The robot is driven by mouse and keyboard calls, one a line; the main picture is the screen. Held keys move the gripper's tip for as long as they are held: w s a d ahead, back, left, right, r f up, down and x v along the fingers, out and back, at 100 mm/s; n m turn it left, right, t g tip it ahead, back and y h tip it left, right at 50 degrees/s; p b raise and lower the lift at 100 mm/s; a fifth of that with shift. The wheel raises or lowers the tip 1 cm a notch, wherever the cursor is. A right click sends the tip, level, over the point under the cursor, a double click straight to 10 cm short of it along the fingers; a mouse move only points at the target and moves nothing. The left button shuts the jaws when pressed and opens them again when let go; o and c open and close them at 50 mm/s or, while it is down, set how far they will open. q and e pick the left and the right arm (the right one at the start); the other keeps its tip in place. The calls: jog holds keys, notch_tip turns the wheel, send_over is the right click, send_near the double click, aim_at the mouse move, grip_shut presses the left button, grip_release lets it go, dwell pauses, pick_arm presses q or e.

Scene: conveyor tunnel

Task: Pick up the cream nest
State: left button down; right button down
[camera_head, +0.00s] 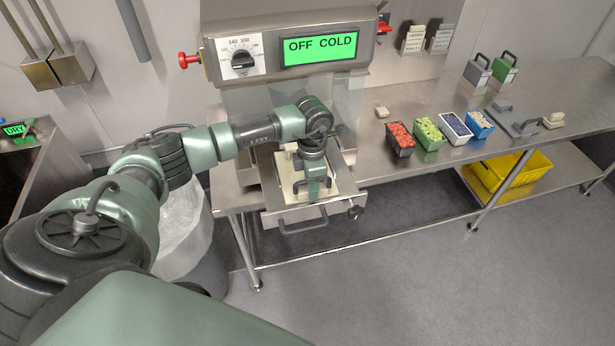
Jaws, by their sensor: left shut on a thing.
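The cream nest (289,181) is a pale flat plate in the pulled-out metal drawer (273,202) under the heated machine. My left gripper (313,192) points down over it, shut on its middle, where the fingers and wrist hide the grip. The nest looks level and in or just above the drawer; I cannot tell whether it is clear of it. My right gripper is not in view.
The machine's panel (320,47) reads OFF COLD and overhangs the drawer. A lined bin (185,235) stands left of the drawer.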

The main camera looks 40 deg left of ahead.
pick_arm(q)
jog(key=shift+w+r+b, duration=0.15)
jog(key=shift+r+b, duration=0.5)
jog(key=shift+r, duration=0.25)
jog(key=shift+s+d+r+b, duration=0.2)
jog(key=shift+r+b, duration=0.1)
jog(key=shift+r, duration=0.1)
jog(key=shift+s+d+r+b, duration=0.15)
jog(key=shift+r+b, duration=0.15)
jog(key=shift+r, duration=0.05)
jog(key=s+d+b, duration=0.5)
jog(key=s+d, duration=0.6)
jog(key=d, duration=0.2)
jog(key=shift+r, duration=0.15)
jog(key=shift+s, duration=0.1)
